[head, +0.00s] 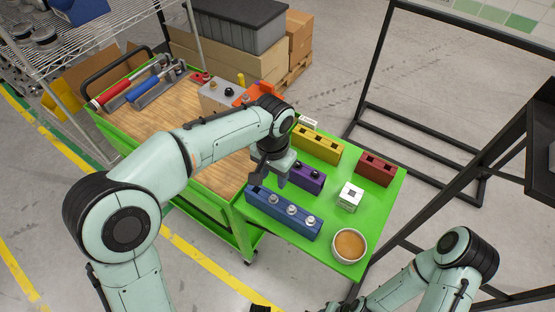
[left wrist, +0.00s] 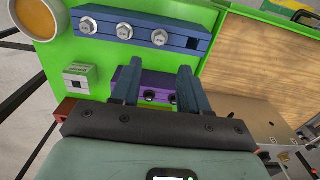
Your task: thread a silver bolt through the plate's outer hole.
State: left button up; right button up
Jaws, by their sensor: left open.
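Several silver bolts stand heads up in a row on the long blue block (head: 262,207): one near its middle (head: 275,202), one beside it (head: 292,209) and one at the right end (head: 310,219). They show large in the left wrist view (left wrist: 124,31). My left gripper (head: 270,180) is open and empty above the green top, beside the purple block (head: 310,180). In the left wrist view its two fingers (left wrist: 157,82) stand either side of part of the purple block, which holds dark bolts. I cannot make out the plate's outer hole. My right arm's hand is cut off at the bottom.
The green cart top (head: 378,220) also holds a yellow block (head: 318,145), a red block (head: 376,169), a white holed cube (head: 350,196) and a round orange-brown bowl (head: 349,246). A grey block (head: 213,97) and tools stand on the wooden top (head: 150,110). Black frames rise at right.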

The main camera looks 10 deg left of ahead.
aim_at(273, 197)
pick_arm(q)
jog(key=shift+s+f+b, duration=0.3)
jog(key=shift+f+b, duration=0.1)
jog(key=shift+f, duration=0.25)
notch_tip(273, 197, down, 5)
jog(key=b, duration=0.3)
jog(key=shift+r+b, duration=0.15)
jog(key=shift+b, duration=0.15)
pick_arm(e)
jog(key=f, duration=0.1)
jog(key=s+f, duration=0.1)
jog(key=f, duration=0.1)
jog(key=s+f, duration=0.1)
jog(key=f, duration=0.1)
jog(key=shift+s, duration=0.25)
pick_arm(q)
jog(key=shift+r, duration=0.1)
pick_arm(e)
jog(key=shift+w+r, duration=0.1)
jog(key=shift+r, duration=0.2)
jog(key=shift+f, duration=0.1)
pick_arm(q)
jog(key=shift+f+b, duration=0.95)
jog(key=shift+f, duration=0.95)
pick_arm(e)
jog(key=shift+s+f, duration=0.15)
jog(key=shift+f, duration=0.35)
jog(key=shift+s+f, duration=0.15)
jog(key=shift+f, duration=0.35)
